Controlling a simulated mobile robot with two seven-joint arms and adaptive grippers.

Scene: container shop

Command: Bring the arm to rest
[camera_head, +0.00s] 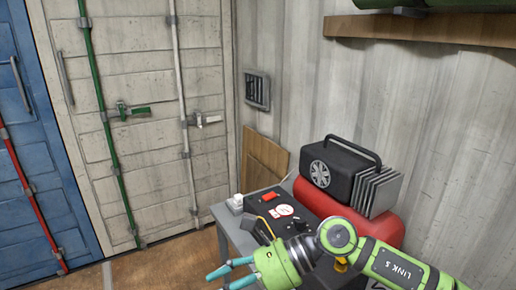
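My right arm (395,266), green and grey, comes in from the lower right and reaches left across the front of the work table. Its gripper (217,281) has two teal fingers pointing left at the bottom of the view. The fingers are spread apart with nothing between them, over the wooden floor and in front of the table. My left gripper is not in view.
A grey table (233,232) holds a black control box (262,207) with a red switch and a dial, close behind the arm. A red tank with a black motor (340,168) stands behind. A wooden shelf (420,29) hangs upper right. Floor (165,265) is clear at left.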

